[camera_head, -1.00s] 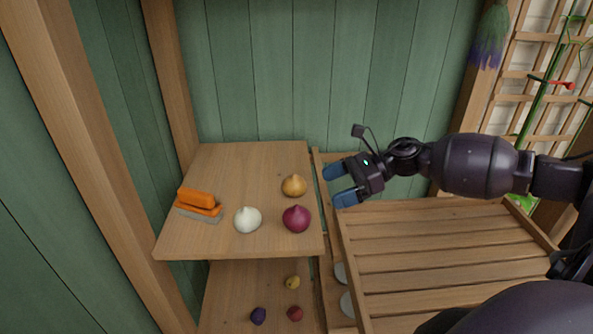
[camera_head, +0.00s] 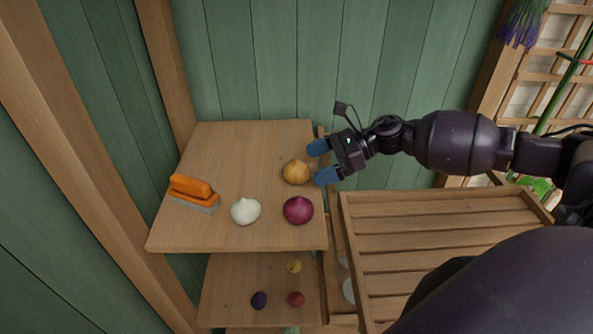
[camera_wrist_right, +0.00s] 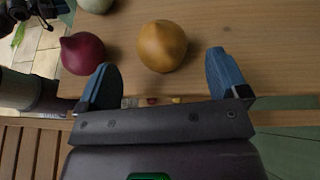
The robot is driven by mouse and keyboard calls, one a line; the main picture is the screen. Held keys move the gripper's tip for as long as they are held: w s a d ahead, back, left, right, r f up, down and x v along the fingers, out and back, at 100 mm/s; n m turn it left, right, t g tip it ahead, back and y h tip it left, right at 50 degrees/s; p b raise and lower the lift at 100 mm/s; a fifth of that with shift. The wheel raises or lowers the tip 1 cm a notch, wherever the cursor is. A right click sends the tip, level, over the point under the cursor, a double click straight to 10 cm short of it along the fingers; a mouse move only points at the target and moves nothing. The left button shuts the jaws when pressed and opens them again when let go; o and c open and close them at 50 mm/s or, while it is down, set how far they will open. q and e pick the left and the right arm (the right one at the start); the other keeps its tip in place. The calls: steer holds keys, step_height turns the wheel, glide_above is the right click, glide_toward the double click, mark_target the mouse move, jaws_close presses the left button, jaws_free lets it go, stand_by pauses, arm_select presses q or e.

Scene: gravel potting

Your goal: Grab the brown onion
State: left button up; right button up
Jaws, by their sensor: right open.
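The brown onion (camera_head: 296,172) sits on the upper wooden shelf near its right edge, behind the red onion. My right gripper (camera_head: 320,162) is open and empty just right of it, with its blue fingertips pointing left at the onion. In the right wrist view the brown onion (camera_wrist_right: 162,46) lies ahead of the gap between the two open fingers (camera_wrist_right: 160,82), apart from both. My left gripper is not in view.
A red onion (camera_head: 298,210) and a white onion (camera_head: 245,211) sit nearby on the upper shelf (camera_head: 240,150). An orange brush (camera_head: 194,193) lies at its left. A lower shelf (camera_head: 235,275) holds small bulbs. A slatted wooden table (camera_head: 430,230) stands at right.

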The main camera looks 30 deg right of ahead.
mark_target(305, 165)
steer(key=shift+w+a, duration=0.25)
steer(key=shift+a, duration=0.2)
steer(key=p+x, duration=0.1)
steer(key=x, duration=0.3)
steer(key=shift+w+r+p, duration=0.15)
steer(key=shift+r+p, duration=0.1)
steer(key=shift+p, duration=0.1)
steer(key=shift+a+f, duration=0.15)
steer(key=shift+a, duration=0.05)
steer(key=c, duration=1)
